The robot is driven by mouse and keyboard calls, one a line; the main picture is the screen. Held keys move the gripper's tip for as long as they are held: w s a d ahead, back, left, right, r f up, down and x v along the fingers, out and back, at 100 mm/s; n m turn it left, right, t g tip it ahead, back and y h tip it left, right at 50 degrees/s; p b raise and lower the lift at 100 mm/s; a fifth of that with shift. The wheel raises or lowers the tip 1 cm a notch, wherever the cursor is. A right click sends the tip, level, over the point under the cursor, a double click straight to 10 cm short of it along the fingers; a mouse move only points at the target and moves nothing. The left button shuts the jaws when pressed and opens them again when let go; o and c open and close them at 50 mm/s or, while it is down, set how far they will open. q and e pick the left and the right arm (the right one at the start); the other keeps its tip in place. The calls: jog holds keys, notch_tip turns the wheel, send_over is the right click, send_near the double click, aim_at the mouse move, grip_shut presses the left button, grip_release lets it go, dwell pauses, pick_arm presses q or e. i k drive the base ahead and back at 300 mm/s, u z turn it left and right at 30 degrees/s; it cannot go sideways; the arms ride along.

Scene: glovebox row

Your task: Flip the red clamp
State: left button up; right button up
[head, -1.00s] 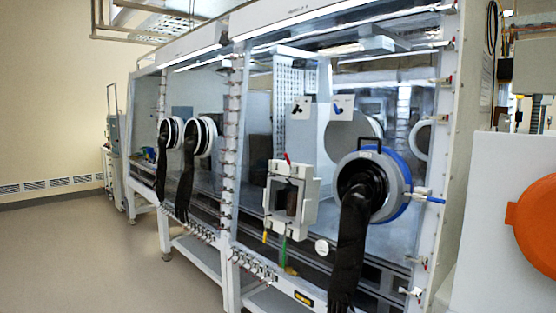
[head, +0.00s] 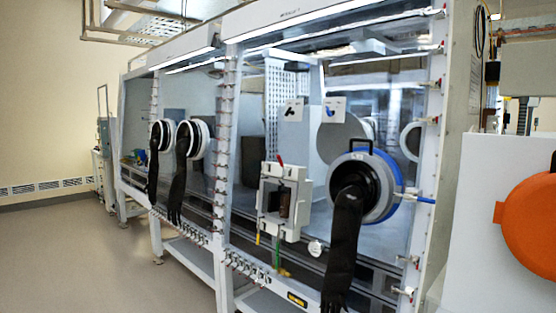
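A small red lever (head: 280,160) stands up from the top of a white square frame (head: 283,200) on the front window of the near glovebox. It looks like the red clamp, but it is too small to make out its exact shape. Green (head: 277,256) and yellow (head: 258,238) tabs hang below the frame. Small clamps with red parts, such as one at the upper right (head: 437,48), line the glovebox's right post. Neither of my grippers is in view.
A blue-ringed glove port (head: 399,180) with a hanging black glove (head: 342,245) is right of the frame. A white housing (head: 478,235) with an orange disc (head: 535,225) stands close at the right. Open floor (head: 75,255) lies at the left.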

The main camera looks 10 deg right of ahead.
aim_at(279, 159)
jog(key=u, duration=0.05)
jog(key=i, duration=1.65)
jog(key=z, duration=0.05)
